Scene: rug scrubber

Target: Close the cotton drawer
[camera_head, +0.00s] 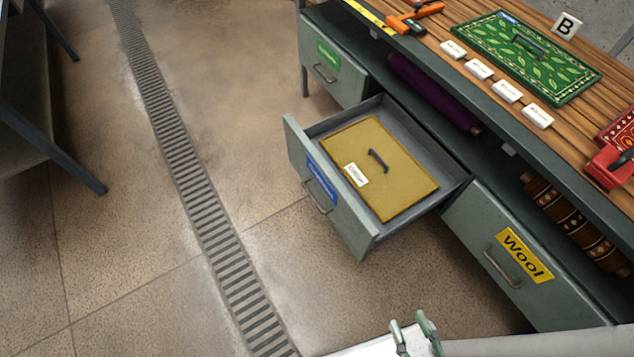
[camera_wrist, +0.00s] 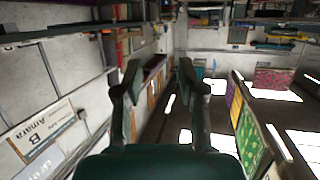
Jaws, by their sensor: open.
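One drawer (camera_head: 348,227) of the grey workbench is pulled well out. Its front has a bar handle (camera_head: 317,198) and a blue label (camera_head: 321,180) whose text I cannot read clearly. A mustard rug sample (camera_head: 400,160) with a dark handle and a white tag lies inside. My gripper (camera_head: 411,325) is at the bottom edge of the head view, apart from the drawer and empty. Its two fingers stand apart in the wrist view (camera_wrist: 159,75), with no drawer between them.
A drawer with a green label (camera_head: 330,60) and one with a yellow "Wool" label (camera_head: 505,255) look shut. The wooden benchtop (camera_head: 466,24) holds a green leaf-patterned sample (camera_head: 525,58) and white tags. Open tiled floor with a drain grate (camera_head: 200,190) lies left of the drawer.

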